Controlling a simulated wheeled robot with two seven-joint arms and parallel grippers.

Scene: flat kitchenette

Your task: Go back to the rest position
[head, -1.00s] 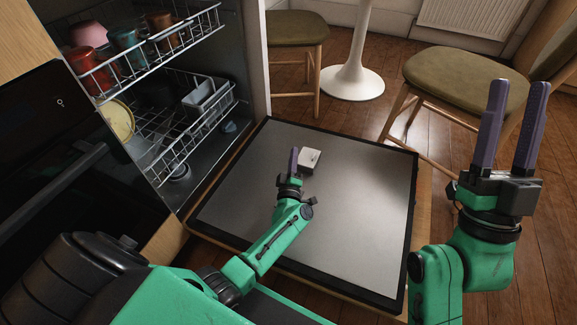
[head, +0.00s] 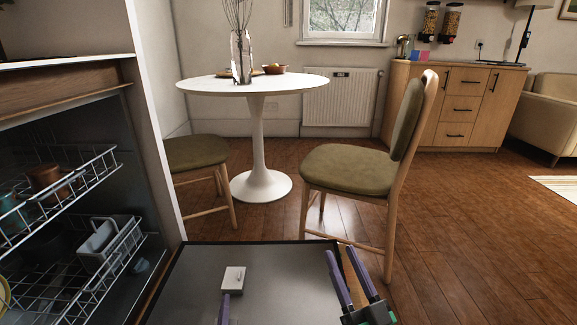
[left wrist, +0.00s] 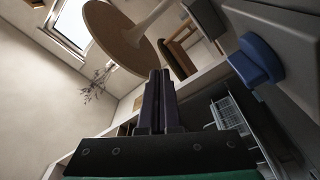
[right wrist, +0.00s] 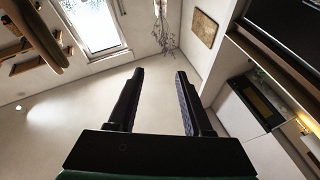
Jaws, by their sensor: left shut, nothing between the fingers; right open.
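My left gripper (head: 226,297) is at the bottom of the head view, over the open dishwasher door (head: 190,275). Its purple fingers are together with nothing between them, and they also show closed in the left wrist view (left wrist: 158,74). My right gripper (head: 343,254) is at the lower right of the head view, at the door's right edge in the picture. Its two fingers stand apart and are empty, as the right wrist view (right wrist: 160,74) shows. Most of both arms is out of the head view.
The open dishwasher has racks (head: 75,200) with cups at left. A small pale box-shaped part (head: 234,279) is on the door. Beyond are a white round table (head: 205,84), a near chair (head: 350,168) and another chair (head: 196,152). Wooden floor (head: 470,230) is clear at right.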

